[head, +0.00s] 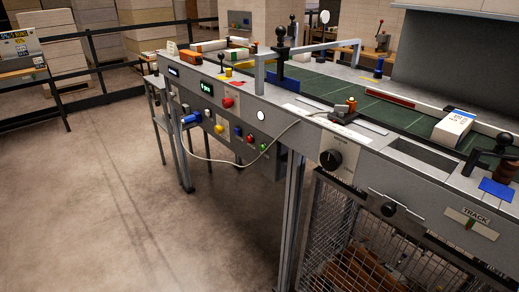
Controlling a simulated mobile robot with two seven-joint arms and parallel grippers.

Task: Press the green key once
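A small green key (263,147) sits on the front panel of the grey machine bench (300,133), at the right end of a row of small coloured buttons. A red button (250,139) is just left of it, and a blue one (238,131) is further left. Nothing touches the green key, and it is too small to tell how far it stands out. Neither of my grippers is in the head view.
A pale cable hangs in a loop below the buttons. A red knob (227,103), a white round button (261,115) and a black dial (331,159) are on the same panel. A wire mesh cage (345,235) stands under the bench. The floor (120,190) at left is clear.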

